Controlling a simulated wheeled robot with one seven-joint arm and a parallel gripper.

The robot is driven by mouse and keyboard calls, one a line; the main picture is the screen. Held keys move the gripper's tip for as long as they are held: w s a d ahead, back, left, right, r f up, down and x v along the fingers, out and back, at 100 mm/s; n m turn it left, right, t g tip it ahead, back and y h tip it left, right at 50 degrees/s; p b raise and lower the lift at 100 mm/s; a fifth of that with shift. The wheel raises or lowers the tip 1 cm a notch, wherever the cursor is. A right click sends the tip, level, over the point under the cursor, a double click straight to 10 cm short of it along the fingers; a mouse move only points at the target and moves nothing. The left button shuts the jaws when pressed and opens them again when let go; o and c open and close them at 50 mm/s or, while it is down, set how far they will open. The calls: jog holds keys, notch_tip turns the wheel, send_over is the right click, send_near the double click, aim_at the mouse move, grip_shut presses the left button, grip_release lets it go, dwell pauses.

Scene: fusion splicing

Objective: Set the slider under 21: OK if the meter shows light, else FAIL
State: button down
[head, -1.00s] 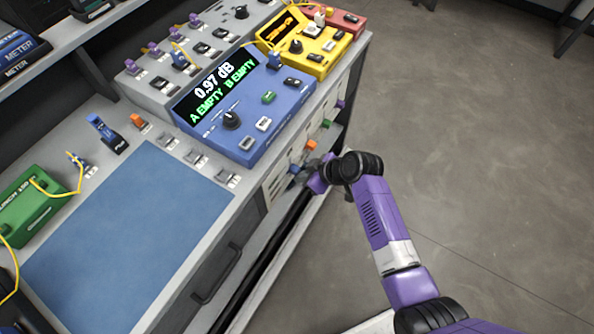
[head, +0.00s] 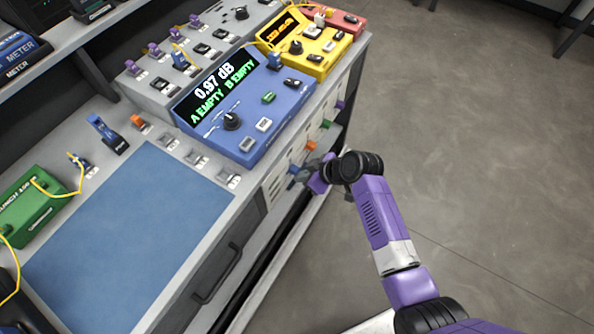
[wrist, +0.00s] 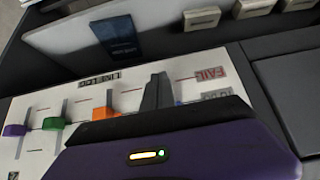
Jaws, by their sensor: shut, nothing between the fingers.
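The slider panel (head: 285,178) is on the bench's front face. In the wrist view its purple (wrist: 14,130), green (wrist: 54,123) and orange (wrist: 104,113) knobs stand in a row. A blue knob (wrist: 179,101) shows only partly behind my gripper (wrist: 157,92). A red FAIL label (wrist: 209,77) is at the upper right of that slider; the labels below are cut off or unreadable. My gripper is shut and empty, right beside the blue knob; I cannot tell whether it touches. It also shows in the head view (head: 303,173). The yellow device's display (head: 278,30) has orange marks too small to read.
A blue unit (head: 245,108) on the bench reads 0.97 dB, A EMPTY, B EMPTY. A blue mat (head: 130,240) lies left of it, and a green box (head: 35,210) is at far left. A drawer handle (head: 218,275) juts out below. Open floor lies to the right.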

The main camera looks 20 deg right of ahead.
aim_at(298, 172)
jog(key=shift+r+p, duration=1.25)
jog(key=shift+r, duration=0.35)
jog(key=shift+f, duration=0.15)
jog(key=s+d+f+p, duration=0.1)
jog(key=s+d, duration=0.3)
jog(key=s, duration=0.1)
jog(key=shift+s, duration=0.35)
dwell(0.6)
dwell(0.5)
